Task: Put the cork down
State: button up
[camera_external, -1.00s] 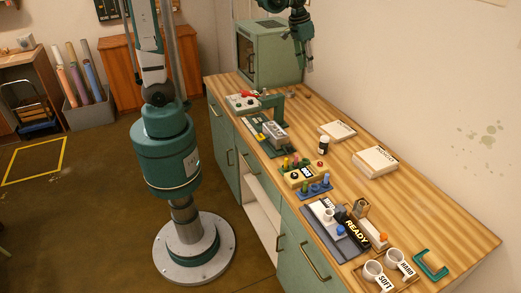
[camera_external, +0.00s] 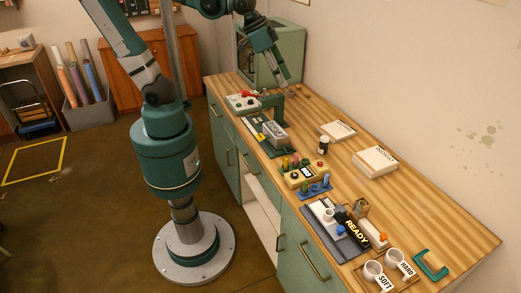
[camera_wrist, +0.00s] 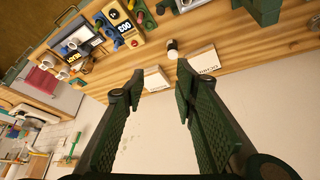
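My gripper (camera_external: 284,80) is raised in front of the green cabinet, above the far part of the wooden table. In the wrist view my gripper (camera_wrist: 154,88) has its two dark fingers wide apart, with nothing visible between them. I cannot make out a cork for certain in either view. A small brown piece (camera_external: 307,96) lies on the table near the green cabinet, too small to identify.
The wooden table (camera_external: 440,218) holds a dark bottle (camera_external: 323,146), a white box (camera_external: 376,162), a tray with a READY label (camera_external: 353,232), two white cups (camera_external: 392,258) and a green bracket (camera_external: 430,266). A green cabinet (camera_external: 290,45) stands at the far end. The right side of the table is mostly clear.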

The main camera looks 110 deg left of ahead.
jog(key=s+d+f+m+t, duration=0.1)
jog(key=s+d, duration=0.2)
jog(key=d, duration=0.3)
jog(key=s+d+f+m+t+h, duration=0.1)
jog(key=s+d+m, duration=0.1)
jog(key=s+d, duration=0.2)
jog(key=d, duration=0.3)
jog(key=shift+s+f, duration=0.15)
jog(key=shift+s, duration=0.15)
jog(key=shift+f, duration=0.1)
notch_tip(320, 180, down, 7)
jog(key=b, duration=0.6)
jog(key=shift+r+b, duration=0.2)
jog(key=shift+b, duration=0.15)
